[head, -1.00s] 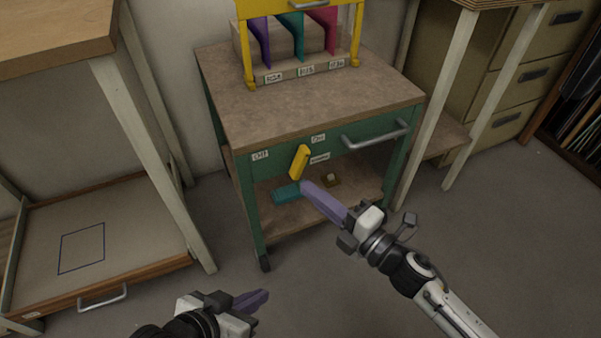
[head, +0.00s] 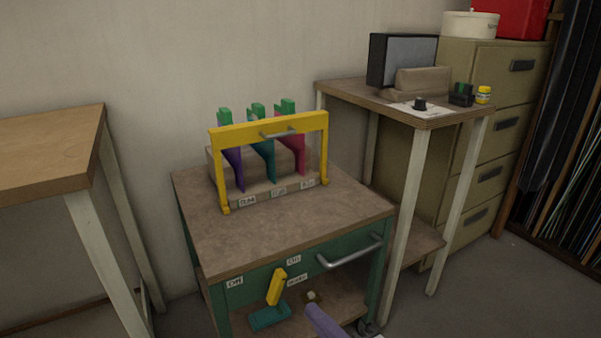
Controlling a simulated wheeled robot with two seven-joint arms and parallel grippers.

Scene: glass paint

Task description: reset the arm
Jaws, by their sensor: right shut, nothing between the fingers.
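Only the purple fingers of my right gripper (head: 323,321) show, at the bottom edge of the head view. They are together with nothing between them; the rest of that arm is cut off below the frame. The fingertips appear in front of the green cart (head: 222,304), near its lower shelf; I cannot tell if they touch anything. My left gripper is out of view.
The cart has a yellow-framed rack (head: 268,131) on top and a front handle (head: 350,252). A yellow lever (head: 276,287) with a teal base (head: 269,317) is below. A wooden table (head: 48,150) stands left, a small table (head: 345,92) and a cabinet (head: 488,130) right.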

